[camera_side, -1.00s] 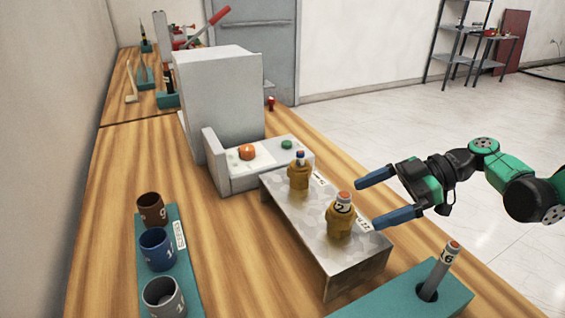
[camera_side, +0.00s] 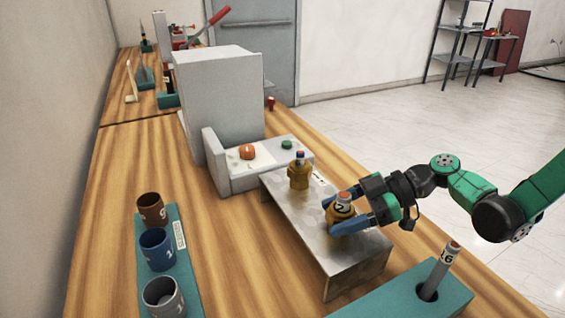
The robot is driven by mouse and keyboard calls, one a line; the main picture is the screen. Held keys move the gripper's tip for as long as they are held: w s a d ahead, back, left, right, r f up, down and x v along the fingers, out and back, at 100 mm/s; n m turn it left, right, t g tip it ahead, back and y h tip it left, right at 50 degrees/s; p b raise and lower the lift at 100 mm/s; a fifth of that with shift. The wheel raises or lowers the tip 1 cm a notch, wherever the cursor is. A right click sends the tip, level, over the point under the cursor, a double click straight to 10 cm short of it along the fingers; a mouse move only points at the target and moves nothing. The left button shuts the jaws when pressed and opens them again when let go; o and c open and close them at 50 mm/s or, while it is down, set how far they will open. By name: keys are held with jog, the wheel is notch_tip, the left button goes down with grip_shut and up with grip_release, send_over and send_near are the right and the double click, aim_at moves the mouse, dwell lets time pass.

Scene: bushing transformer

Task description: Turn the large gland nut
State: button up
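The large gland nut is the nearer brass fitting (camera_side: 341,211) on the grey metal stand (camera_side: 355,268). It stands upright, with a grey cable with an orange end and a number label coming out of its top. My gripper (camera_side: 329,216) reaches in from the right at its height. One blue finger is behind the fitting and the other in front of it, hiding part of its lower body. I cannot tell whether the fingers touch it. A smaller brass fitting (camera_side: 299,177) with a blue and orange cable end stands farther back on the same stand.
A grey machine box (camera_side: 220,105) with an orange button (camera_side: 247,152) and a green button (camera_side: 287,145) stands behind the stand. A teal block (camera_side: 400,302) holding a grey numbered rod (camera_side: 438,272) is at the front right. Several cup-like sockets (camera_side: 156,249) stand at left.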

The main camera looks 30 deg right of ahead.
jog(key=c, duration=0.6)
jog(key=shift+n+g+y, duration=0.4)
jog(key=shift+n+g, duration=0.7)
jog(key=shift+g, duration=0.1)
jog(key=shift+n+g, duration=1.1)
jog(key=shift+g, duration=0.1)
